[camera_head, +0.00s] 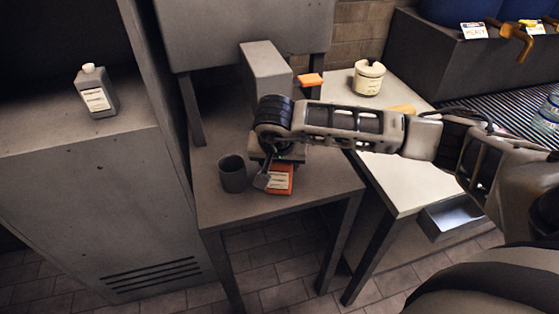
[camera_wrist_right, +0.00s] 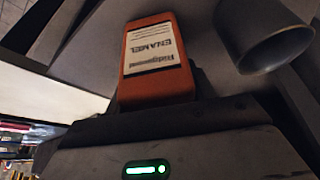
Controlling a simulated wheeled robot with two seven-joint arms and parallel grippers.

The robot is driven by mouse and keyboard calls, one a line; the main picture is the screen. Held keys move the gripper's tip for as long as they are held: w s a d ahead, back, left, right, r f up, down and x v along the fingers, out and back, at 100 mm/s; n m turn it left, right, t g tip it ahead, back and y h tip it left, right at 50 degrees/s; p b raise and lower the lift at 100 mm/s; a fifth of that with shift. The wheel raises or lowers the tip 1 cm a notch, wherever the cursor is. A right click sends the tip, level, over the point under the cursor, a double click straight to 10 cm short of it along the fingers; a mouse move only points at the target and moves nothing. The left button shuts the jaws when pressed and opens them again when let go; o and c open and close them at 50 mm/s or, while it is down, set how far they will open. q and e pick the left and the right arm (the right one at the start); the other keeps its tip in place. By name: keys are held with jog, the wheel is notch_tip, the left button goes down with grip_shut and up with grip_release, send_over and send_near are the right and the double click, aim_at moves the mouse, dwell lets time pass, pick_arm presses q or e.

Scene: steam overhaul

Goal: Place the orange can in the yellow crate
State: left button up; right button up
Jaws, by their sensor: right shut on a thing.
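The orange can (camera_head: 280,181), a rectangular tin with a white label, is at the front of the small grey table (camera_head: 215,209). In the right wrist view the can (camera_wrist_right: 155,60) shows its label, reading "ENAMEL", and its lower end is hidden by the gripper. My right gripper (camera_head: 268,174) reaches down over the can and is shut on it. I cannot tell whether the can still touches the table. No yellow crate can be made out in either view. My left gripper is not in view.
A dark grey cup (camera_head: 232,174) stands close left of the can; it also shows in the wrist view (camera_wrist_right: 268,45). A grey box (camera_head: 265,72) and another orange item (camera_head: 310,80) are behind. A cream jar (camera_head: 368,78) stands on the pale table (camera_head: 400,185).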

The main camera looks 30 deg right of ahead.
jog(key=shift+f, duration=0.15)
jog(key=o, duration=1.3)
